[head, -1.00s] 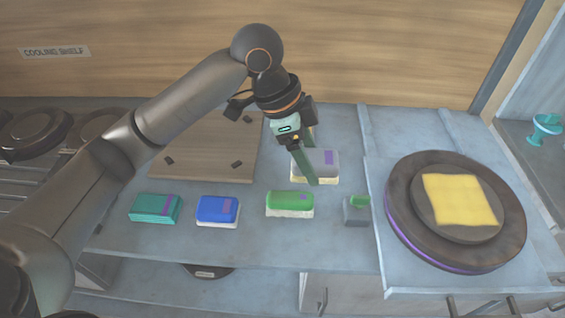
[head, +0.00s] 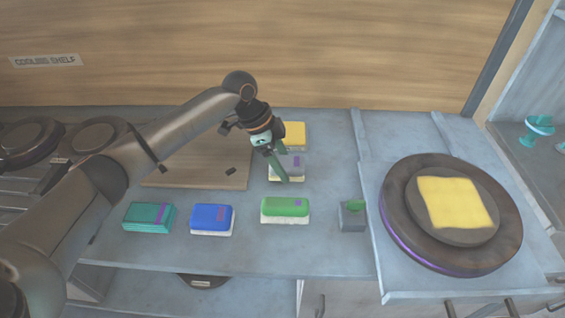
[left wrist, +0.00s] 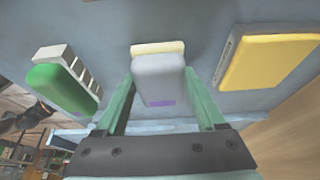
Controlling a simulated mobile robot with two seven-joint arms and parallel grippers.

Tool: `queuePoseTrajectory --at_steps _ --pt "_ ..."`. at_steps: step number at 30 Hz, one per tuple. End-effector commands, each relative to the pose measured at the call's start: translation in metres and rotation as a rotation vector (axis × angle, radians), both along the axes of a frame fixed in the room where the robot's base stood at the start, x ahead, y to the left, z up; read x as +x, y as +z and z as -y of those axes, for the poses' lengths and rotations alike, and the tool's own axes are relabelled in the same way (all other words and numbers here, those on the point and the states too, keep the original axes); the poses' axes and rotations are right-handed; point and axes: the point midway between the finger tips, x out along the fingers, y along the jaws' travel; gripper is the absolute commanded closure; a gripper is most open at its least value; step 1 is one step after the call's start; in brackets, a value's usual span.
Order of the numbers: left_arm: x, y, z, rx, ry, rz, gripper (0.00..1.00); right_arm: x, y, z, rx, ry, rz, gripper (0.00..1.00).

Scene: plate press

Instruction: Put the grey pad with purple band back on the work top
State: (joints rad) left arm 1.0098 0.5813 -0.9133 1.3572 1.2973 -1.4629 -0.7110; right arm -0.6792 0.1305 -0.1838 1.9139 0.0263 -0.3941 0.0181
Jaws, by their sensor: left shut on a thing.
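The grey pad with a purple band (head: 291,168) has a pale underside and is between the fingers of my left gripper (head: 283,166). In the left wrist view the grey pad (left wrist: 158,78) shows with its purple patch toward me and a green finger along each side. The gripper is shut on it. The pad is over the work top (head: 330,245), behind the green pad (head: 285,207). I cannot tell whether its underside touches the surface. My right gripper is out of view.
A yellow block (head: 295,134) is just behind the held pad. Blue (head: 212,218) and teal (head: 149,217) pads lie front left. A wooden board (head: 200,172) is on the left. A round press plate (head: 400,240) with a yellow sheet (head: 455,202) is on the right. A small grey block with a green knob (head: 352,215) stands between.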

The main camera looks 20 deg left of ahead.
Motion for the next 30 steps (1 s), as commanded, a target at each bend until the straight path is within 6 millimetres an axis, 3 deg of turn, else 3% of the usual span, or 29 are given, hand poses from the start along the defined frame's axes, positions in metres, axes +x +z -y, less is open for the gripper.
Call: queuePoseTrajectory --at_steps 11,12,19,30 --pt "0.0 -0.006 0.0 -0.001 0.0 0.001 0.73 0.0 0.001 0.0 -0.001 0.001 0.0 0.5" --pt "0.0 -0.007 0.0 -0.001 -0.001 0.002 0.26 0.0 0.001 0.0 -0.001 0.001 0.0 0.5" --pt "0.0 -0.006 0.0 -0.001 -0.001 0.002 0.01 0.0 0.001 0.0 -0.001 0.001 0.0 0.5" --pt "0.0 0.003 -0.002 -0.002 0.001 0.003 0.0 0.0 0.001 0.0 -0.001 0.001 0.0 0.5"
